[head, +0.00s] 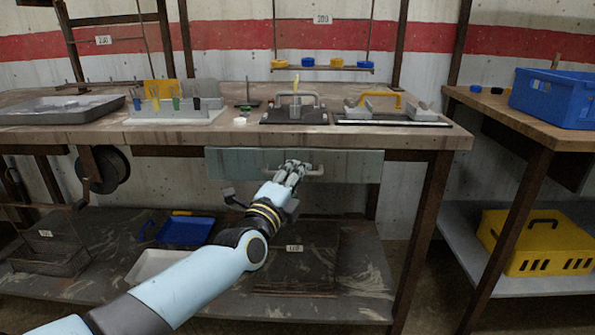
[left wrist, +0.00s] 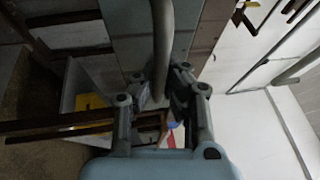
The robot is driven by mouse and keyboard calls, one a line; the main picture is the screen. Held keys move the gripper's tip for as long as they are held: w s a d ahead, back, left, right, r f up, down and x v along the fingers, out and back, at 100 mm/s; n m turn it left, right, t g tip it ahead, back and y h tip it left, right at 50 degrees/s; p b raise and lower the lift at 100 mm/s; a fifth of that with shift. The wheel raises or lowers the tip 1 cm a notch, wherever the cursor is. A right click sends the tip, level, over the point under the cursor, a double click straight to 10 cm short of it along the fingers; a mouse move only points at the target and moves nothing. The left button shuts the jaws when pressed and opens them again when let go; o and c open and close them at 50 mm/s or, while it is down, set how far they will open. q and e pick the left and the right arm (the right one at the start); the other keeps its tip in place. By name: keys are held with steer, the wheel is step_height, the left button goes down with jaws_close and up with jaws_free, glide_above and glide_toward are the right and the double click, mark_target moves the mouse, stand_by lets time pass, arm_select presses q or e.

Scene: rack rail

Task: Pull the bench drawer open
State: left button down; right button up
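The bench drawer (head: 225,163) has a wide grey-green front under the front edge of the workbench. No opening shows above its front. Its pale bar handle (head: 316,170) shows just right of my left gripper (head: 291,172), which hides the handle's middle. In the left wrist view the handle (left wrist: 163,35) runs as a grey bar down between the two fingers of the left gripper (left wrist: 160,92). The finger pads lie close against both sides of the bar, and the gripper looks shut on it. My right gripper is in neither view.
The workbench top (head: 225,133) holds a metal tray (head: 60,108), a tool rack and fixtures. A lower shelf (head: 100,290) carries a blue bin (head: 186,232). A side table at right bears a blue crate (head: 555,98), with a yellow crate (head: 535,245) below.

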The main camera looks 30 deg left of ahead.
arm_select(q)
steer(key=s+d+p, duration=0.5)
steer(key=s, duration=0.4)
steer(key=s+d+p, duration=0.5)
steer(key=s+d, duration=0.1)
steer(key=s, duration=0.3)
steer(key=shift+s+f, duration=0.15)
steer(key=shift+f, duration=0.05)
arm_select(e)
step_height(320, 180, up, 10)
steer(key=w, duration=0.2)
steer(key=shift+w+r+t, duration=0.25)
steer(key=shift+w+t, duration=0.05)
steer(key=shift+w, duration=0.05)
arm_select(q)
steer(key=shift+d, duration=0.1)
steer(key=c, duration=1.4)
jaws_free()
steer(key=v, duration=1.2)
steer(key=shift+r, duration=0.1)
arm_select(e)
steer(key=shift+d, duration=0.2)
